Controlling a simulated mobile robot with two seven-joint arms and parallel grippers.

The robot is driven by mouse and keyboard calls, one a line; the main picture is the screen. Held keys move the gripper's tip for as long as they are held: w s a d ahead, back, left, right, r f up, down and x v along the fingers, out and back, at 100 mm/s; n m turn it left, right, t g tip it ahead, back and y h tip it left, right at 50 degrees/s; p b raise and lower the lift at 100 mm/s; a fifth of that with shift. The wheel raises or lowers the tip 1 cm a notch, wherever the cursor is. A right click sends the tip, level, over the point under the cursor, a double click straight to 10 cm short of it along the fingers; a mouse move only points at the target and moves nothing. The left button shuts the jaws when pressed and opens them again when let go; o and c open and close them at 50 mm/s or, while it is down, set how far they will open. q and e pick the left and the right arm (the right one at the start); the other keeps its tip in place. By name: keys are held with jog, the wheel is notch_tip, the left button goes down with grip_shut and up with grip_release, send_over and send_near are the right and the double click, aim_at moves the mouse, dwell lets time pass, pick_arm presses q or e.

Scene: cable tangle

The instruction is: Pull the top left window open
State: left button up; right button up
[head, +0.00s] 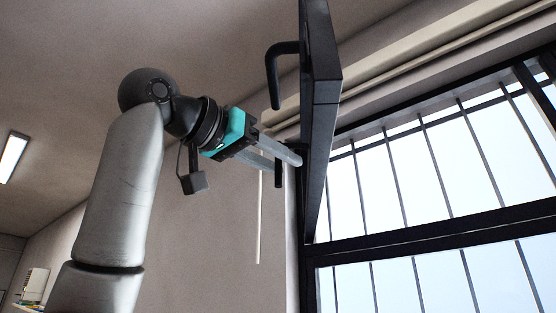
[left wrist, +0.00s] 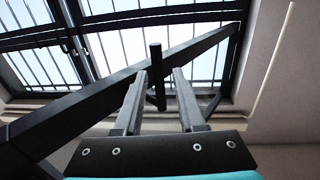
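The dark-framed window sash (head: 322,120) stands swung out from the wall, seen nearly edge-on in the head view. A curved black handle (head: 272,75) sticks out from its upper part. A lower dark handle bar (head: 278,176) shows behind my left gripper (head: 288,160). In the left wrist view the sash (left wrist: 95,105) runs diagonally, and a dark handle bar (left wrist: 156,75) shows between the two spread fingers of my left gripper (left wrist: 160,78). Gaps show on both sides of the bar, so the fingers are not closed on it. My right gripper is not in view.
The barred window opening (head: 430,170) with its dark crossbar lies right of the sash. A pale cord or rod (head: 259,215) hangs by the wall. A ceiling lamp (head: 13,157) is at far left. The room left of the sash looks free apart from my arm.

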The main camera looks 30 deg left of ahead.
pick_arm(q)
jog(key=b+v, duration=0.3)
jog(key=v, duration=1.2)
jog(key=shift+s+a, duration=0.1)
jog(key=shift+s, duration=0.05)
